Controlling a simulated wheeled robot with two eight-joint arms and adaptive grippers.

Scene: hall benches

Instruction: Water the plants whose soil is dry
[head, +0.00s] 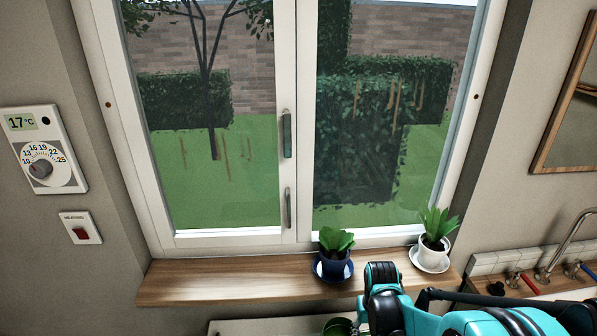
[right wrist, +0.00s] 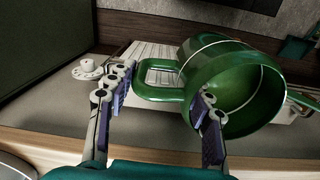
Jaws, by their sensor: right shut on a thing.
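A plant in a dark blue pot (head: 335,263) stands on a blue saucer (head: 333,276) on the wooden sill. A plant in a white pot (head: 434,243) stands on a white saucer (head: 429,263) at the sill's right end. The can's green rim (head: 338,326) shows below the sill in the head view. My left gripper is out of view.
The closed window (head: 290,120) rises behind the sill (head: 220,281), whose left half is bare. A sink tap (head: 565,245) with red and blue handles is at the right. A thermostat (head: 42,150) and heating switch (head: 81,228) are on the left wall.

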